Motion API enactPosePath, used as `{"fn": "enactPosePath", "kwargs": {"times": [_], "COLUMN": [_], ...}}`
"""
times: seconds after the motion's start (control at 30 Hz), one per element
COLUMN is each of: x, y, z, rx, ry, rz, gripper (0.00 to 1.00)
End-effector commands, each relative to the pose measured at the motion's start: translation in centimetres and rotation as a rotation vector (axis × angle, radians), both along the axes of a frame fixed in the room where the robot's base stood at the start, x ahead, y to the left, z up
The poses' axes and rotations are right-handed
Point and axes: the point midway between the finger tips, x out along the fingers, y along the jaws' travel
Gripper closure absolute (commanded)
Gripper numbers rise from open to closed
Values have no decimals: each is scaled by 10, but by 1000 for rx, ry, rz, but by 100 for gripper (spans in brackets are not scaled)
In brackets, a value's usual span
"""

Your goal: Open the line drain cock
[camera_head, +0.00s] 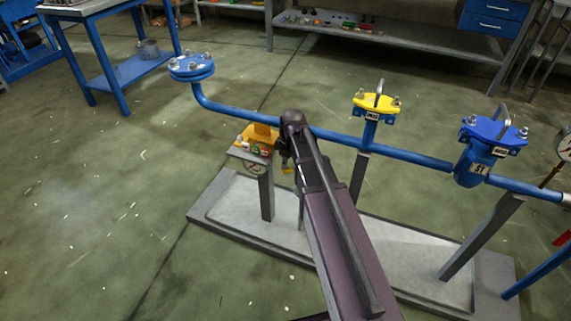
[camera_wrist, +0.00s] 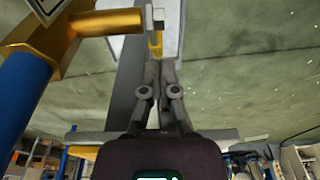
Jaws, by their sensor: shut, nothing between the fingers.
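The line drain cock is a brass-yellow body (camera_wrist: 30,35) at the upper left of the wrist view, joined to a blue pipe (camera_wrist: 22,95). A yellow branch (camera_wrist: 108,22) runs right from it to a small grey end piece (camera_wrist: 158,17). A thin yellow lever (camera_wrist: 155,45) hangs below that piece. My gripper (camera_wrist: 160,65) is shut and empty, with its fingertips close to the lever's lower end; I cannot tell whether they touch it. In the head view, yellow parts (camera_head: 262,134) show left of my arm, which hides the fingertips and much of the cock.
The blue pipe (camera_head: 410,155) crosses behind my arm, with a yellow-topped fitting (camera_head: 376,104) and a blue-topped fitting (camera_head: 493,132) to the right. Grey posts (camera_head: 266,195) stand on a pale base (camera_head: 225,218). Open floor lies to the left.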

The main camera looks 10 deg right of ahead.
Motion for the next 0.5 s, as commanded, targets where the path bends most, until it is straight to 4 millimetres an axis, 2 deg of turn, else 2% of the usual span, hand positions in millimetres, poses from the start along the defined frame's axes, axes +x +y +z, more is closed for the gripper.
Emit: {"fn": "enactPosePath", "kwargs": {"times": [0.5], "x": [1], "y": [1], "z": [-3], "rx": [-25], "ry": [19], "rz": [1], "gripper": [100]}}
